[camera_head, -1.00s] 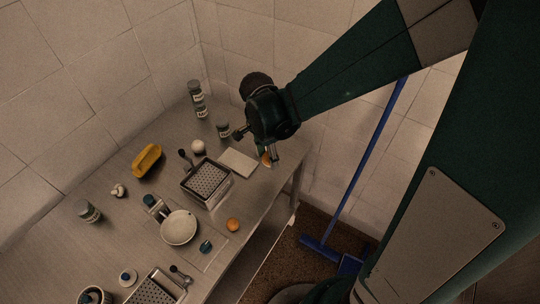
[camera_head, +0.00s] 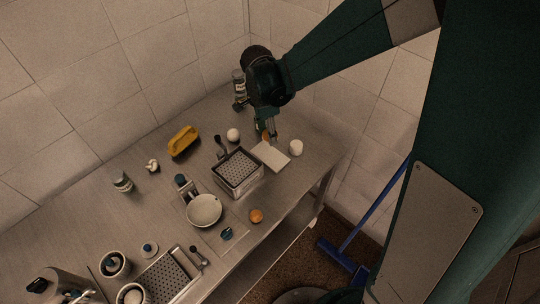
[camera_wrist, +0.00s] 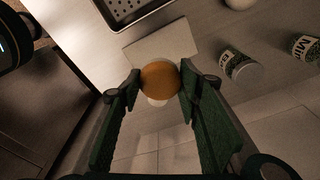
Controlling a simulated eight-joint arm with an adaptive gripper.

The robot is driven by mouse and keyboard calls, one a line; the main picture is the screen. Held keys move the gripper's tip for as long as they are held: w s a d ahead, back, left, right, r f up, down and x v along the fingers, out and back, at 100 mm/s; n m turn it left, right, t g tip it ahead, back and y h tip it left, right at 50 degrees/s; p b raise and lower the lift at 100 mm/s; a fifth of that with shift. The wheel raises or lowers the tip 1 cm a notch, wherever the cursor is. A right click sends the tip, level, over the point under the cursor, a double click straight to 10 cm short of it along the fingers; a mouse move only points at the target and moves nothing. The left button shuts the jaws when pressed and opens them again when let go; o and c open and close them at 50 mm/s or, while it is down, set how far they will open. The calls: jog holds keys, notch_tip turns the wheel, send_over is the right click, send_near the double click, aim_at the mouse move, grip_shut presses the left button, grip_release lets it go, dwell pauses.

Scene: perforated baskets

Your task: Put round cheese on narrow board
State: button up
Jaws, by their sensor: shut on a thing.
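The round cheese, an orange-yellow disc, is held between my fingertips in the wrist view (camera_wrist: 160,80). In the head view only a bit of it shows (camera_head: 265,135), partly hidden by my gripper (camera_head: 268,136). My gripper is shut on it, its green fingers on either side in the wrist view (camera_wrist: 159,84). The narrow board, a pale flat rectangle (camera_head: 271,156), lies on the table just below my gripper in the head view. In the wrist view the cheese overlaps the near edge of the board (camera_wrist: 160,43). I cannot tell its height above the board.
A white cylinder (camera_head: 296,148) stands right of the board. A perforated basket (camera_head: 238,171) stands close on its left. A white round thing (camera_head: 233,134) and labelled jars (camera_wrist: 241,66) are nearby. A yellow block (camera_head: 183,141) and a bowl (camera_head: 204,210) lie farther left.

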jog(key=shift+f, duration=0.1)
dwell(0.3)
send_over(271, 155)
jog(key=shift+a+f, duration=0.15)
jog(key=shift+f, duration=1.25)
jog(key=shift+a+f, duration=0.15)
jog(key=shift+f, duration=1.25)
jog(key=shift+f, duration=0.1)
jog(key=shift+f+b, duration=0.4)
jog(key=shift+f, duration=1.6)
jog(key=shift+f, duration=0.2)
jog(key=o, duration=0.9)
jog(key=shift+r, duration=0.3)
jog(key=shift+s+a+r+p, duration=0.15)
jog(key=shift+a+r, duration=0.1)
jog(key=shift+r, duration=1.7)
jog(key=shift+a+r+p, duration=0.2)
jog(key=shift+r, duration=1.8)
jog(key=shift+s+a+r+p, duration=0.15)
jog(key=shift+a+r, duration=0.1)
jog(key=shift+r, duration=1.7)
